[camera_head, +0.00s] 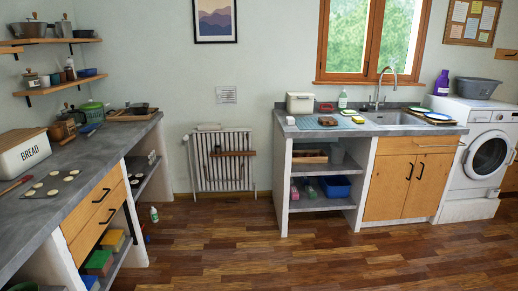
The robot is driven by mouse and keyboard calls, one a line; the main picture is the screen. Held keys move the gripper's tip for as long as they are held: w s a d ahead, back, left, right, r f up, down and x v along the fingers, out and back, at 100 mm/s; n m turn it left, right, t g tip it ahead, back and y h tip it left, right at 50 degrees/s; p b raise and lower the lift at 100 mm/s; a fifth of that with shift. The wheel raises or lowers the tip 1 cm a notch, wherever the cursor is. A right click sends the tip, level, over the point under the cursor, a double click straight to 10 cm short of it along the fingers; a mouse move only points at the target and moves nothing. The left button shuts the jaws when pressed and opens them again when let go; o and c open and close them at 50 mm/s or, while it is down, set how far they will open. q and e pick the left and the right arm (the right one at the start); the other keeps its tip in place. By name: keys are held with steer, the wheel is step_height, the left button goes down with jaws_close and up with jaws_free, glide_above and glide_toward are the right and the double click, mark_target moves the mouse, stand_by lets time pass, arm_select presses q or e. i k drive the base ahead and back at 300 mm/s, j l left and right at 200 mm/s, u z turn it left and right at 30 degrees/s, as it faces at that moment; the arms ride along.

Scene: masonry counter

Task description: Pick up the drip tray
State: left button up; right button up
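No thing is clearly recognisable as the drip tray from this distance. A flat light-blue piece (338,122) lies on the right counter (300,128), left of the sink; I cannot tell whether it is a tray or a mat. A small brown item (328,121) is on it. On the left counter (90,158), a flat grey piece (48,190) lies under several pale round items. Neither of my grippers is in view.
The wooden floor (230,235) between the counters is clear. A radiator (222,165) stands at the back wall. The sink (395,118) and washing machine (487,155) are at right. A bread box (22,155) and pots stand on the left counter. A bottle (154,214) stands on the floor.

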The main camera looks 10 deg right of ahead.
mark_target(323, 121)
steer(key=i+l+z, duration=0.1)
steer(key=i+z, duration=0.4)
steer(key=i, duration=1.85)
